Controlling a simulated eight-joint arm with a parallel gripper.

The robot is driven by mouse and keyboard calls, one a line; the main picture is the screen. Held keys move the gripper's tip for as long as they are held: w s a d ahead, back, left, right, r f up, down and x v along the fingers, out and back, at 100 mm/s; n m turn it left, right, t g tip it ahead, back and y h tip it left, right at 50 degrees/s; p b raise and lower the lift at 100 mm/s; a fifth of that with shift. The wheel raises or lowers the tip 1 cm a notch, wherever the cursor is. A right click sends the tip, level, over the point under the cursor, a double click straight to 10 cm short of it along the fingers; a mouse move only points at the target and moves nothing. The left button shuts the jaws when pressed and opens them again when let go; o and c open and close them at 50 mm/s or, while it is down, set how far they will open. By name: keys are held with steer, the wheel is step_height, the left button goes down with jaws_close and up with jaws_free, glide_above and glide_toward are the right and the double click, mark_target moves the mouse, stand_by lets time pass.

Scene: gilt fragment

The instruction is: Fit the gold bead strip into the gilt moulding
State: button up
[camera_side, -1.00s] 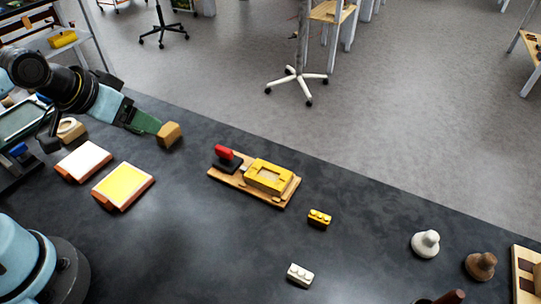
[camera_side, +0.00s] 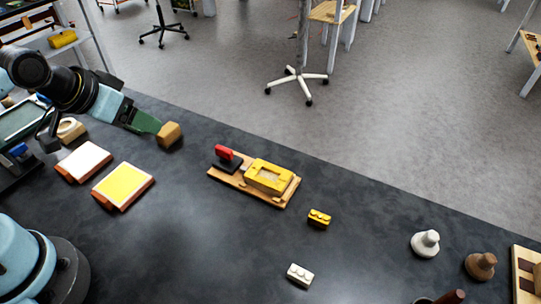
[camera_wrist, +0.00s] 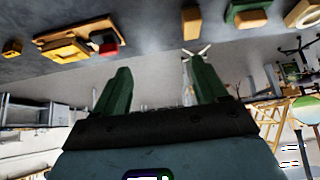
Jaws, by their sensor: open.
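The gold bead strip (camera_side: 319,218) lies on the dark bench, right of and nearer the camera than the moulding. A small yellow piece at the left edge of the wrist view (camera_wrist: 12,47) appears to be it. The gilt moulding (camera_side: 254,181) is a yellow block with a pale recess on top. It sits on a wooden board (camera_side: 225,179) beside a red-handled clamp (camera_side: 224,152), and also shows in the wrist view (camera_wrist: 66,53). My gripper (camera_side: 155,126) has green fingers, well left of both. The wrist view shows its fingers (camera_wrist: 160,85) apart with nothing between them.
A tan block (camera_side: 169,134) appears right by my fingertips in the side view. A white pad (camera_side: 83,161) and a yellow pad (camera_side: 123,186) lie left. A white beaded strip (camera_side: 300,274), a white knob (camera_side: 425,243) and a brown knob (camera_side: 480,266) stand right. The bench between is clear.

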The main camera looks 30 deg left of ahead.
steer(key=w+d+r+g+h, duration=0.1)
steer(key=w+d+r+g, duration=0.2)
steer(key=d, duration=0.4)
steer(key=g+y, duration=0.1)
steer(key=g, duration=0.3)
glide_above(319, 218)
step_height(319, 218, down, 5)
steer(key=f, duration=0.6)
steer(key=shift+a+f, duration=0.1)
steer(key=shift+a, duration=0.15)
steer(key=shift+d+f, duration=0.15)
steer(key=shift+f, duration=1.15)
steer(key=shift+d+f, duration=0.1)
steer(key=shift+f, duration=1.2)
steer(key=c, duration=1.1)
